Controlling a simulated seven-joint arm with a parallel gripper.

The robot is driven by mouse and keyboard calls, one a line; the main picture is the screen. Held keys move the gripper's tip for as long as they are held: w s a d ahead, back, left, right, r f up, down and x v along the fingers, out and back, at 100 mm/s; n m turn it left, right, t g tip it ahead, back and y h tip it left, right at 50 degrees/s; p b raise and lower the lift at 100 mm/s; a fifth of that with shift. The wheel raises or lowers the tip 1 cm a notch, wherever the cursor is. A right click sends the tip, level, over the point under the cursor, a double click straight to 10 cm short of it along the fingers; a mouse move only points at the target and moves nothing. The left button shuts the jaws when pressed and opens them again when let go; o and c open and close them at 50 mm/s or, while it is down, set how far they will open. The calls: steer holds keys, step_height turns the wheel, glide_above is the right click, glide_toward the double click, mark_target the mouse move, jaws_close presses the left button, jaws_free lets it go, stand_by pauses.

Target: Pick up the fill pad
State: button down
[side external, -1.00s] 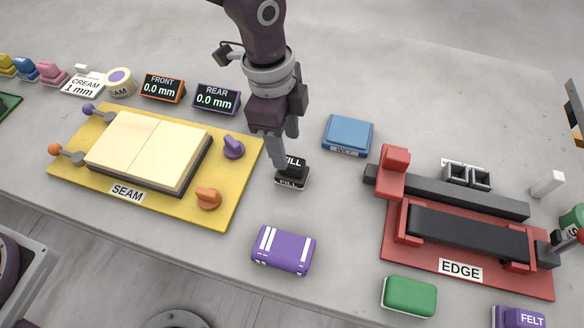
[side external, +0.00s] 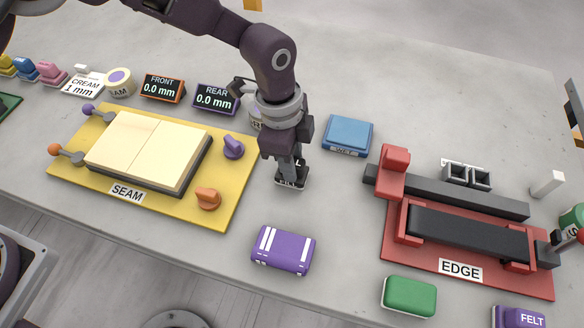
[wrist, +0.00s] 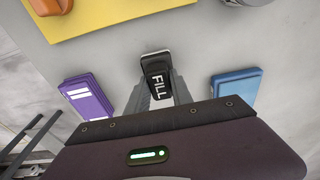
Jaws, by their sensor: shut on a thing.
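The fill pad is a small black block marked FILL in white. In the side external view the fill pad (side external: 291,184) is at the middle of the slab, right of the yellow SEAM board, partly hidden by my fingers. My gripper (side external: 292,172) points down over it and is shut on it. In the wrist view the fill pad (wrist: 158,80) sits between the fingertips of my gripper (wrist: 158,92), its label facing the camera. I cannot tell whether it is clear of the slab.
The yellow SEAM board (side external: 222,207) is to the left and the red EDGE fixture (side external: 400,262) to the right. A blue WET pad (side external: 348,134) is behind right, and a purple striped block (side external: 283,250) in front. Bare slab lies between them.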

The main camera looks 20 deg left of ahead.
step_height(320, 180, up, 10)
steer(key=shift+r, duration=0.1)
steer(key=c, duration=1.6)
jaws_free()
steer(key=shift+c, duration=0.2)
jaws_close()
